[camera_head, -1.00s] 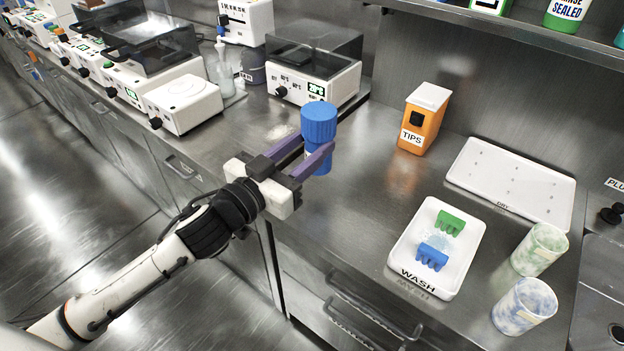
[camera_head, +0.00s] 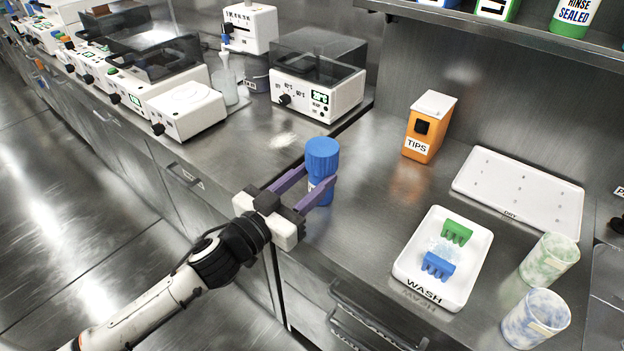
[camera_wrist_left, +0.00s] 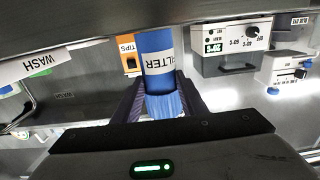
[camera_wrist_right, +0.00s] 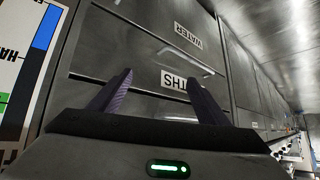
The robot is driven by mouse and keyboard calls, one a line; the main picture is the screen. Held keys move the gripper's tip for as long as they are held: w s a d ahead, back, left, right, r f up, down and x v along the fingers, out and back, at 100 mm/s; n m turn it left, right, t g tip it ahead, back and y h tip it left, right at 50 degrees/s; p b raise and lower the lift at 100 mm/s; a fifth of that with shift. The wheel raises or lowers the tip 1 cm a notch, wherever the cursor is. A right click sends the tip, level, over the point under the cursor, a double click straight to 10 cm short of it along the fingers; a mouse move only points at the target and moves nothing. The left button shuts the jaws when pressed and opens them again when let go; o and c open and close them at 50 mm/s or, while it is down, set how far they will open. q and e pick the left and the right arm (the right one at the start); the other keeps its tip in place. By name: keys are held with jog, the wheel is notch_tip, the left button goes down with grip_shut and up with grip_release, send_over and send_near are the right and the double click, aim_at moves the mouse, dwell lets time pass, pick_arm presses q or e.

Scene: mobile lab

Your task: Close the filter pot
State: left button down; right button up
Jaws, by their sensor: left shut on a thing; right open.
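The blue filter pot (camera_head: 320,190) has a ribbed blue cap (camera_head: 322,154) at its top end. In the head view it is upright over the bench near the front edge. My left gripper (camera_head: 319,178) is shut on it, a purple finger on each side. In the left wrist view the pot (camera_wrist_left: 158,52) shows a white label ending in "LTER", with the ribbed cap (camera_wrist_left: 164,106) between the fingers. I cannot tell if the cap is seated fully or if the pot touches the bench. My right gripper (camera_wrist_right: 158,88) is open and empty, facing drawer fronts; it is outside the head view.
A white WASH tray (camera_head: 408,272) with green and blue pieces lies to the right. Behind it are a white DRY tray (camera_head: 520,190) and an orange TIPS box (camera_head: 425,135). Two mottled cups (camera_head: 548,262) stand at right. Instruments (camera_head: 318,80) line the back left. Bench around the pot is clear.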

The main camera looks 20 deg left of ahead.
pick_arm(q)
jog(key=c, duration=1.1)
grip_release()
jog(key=shift+f, duration=0.15)
jog(key=shift+s+r, duration=0.1)
jog(key=shift+r, duration=0.15)
jog(key=v, duration=1.2)
jog(key=shift+b, duration=0.45)
